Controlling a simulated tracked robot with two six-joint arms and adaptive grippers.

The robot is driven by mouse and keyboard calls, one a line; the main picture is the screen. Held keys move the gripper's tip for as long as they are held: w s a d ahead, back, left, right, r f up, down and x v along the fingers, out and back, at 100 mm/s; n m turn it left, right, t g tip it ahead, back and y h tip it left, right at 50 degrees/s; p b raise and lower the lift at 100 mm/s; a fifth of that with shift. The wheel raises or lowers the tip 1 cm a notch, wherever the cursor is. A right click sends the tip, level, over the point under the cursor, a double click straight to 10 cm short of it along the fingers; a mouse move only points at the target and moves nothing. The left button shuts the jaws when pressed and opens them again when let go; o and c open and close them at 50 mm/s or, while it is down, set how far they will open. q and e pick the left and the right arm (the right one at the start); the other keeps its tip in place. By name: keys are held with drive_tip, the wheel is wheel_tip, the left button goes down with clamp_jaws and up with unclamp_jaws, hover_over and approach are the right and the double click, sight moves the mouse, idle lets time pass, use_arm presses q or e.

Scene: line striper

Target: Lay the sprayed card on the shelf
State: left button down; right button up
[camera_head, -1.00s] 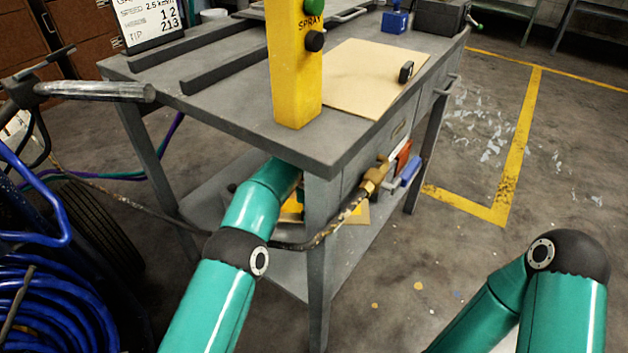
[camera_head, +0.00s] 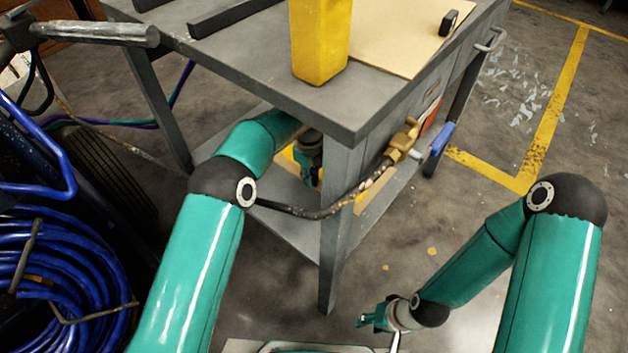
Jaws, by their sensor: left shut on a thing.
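The lower shelf (camera_head: 275,215) of the grey steel table spans between its legs. My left arm reaches in under the table top, and my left gripper (camera_head: 312,176) points down over the shelf, partly hidden by the near leg. It is shut on what looks like the card, tan with yellow on it. A yellow part (camera_head: 288,154) shows beside the gripper, and a tan edge (camera_head: 366,197) shows right of the leg. Whether the card touches the shelf I cannot tell. My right gripper (camera_head: 366,320) hangs low in front of the table, small in view; its jaws are unclear.
A yellow post (camera_head: 320,45) and a tan sheet (camera_head: 405,45) with a small black object (camera_head: 449,22) are on the table top. Blue hose coils (camera_head: 60,270) lie at left. The floor at right is clear.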

sight(311, 196)
use_arm(q)
wheel_tip(311, 196, down, 6)
drive_tip(key=shift+b, duration=1.25)
drive_tip(key=c, duration=1.2)
unclamp_jaws()
wheel_tip(311, 196, up, 8)
drive_tip(key=p, duration=0.3)
drive_tip(key=shift+s+f+p, duration=0.1)
drive_tip(key=shift+f+p, duration=0.05)
drive_tip(key=shift+p, duration=0.25)
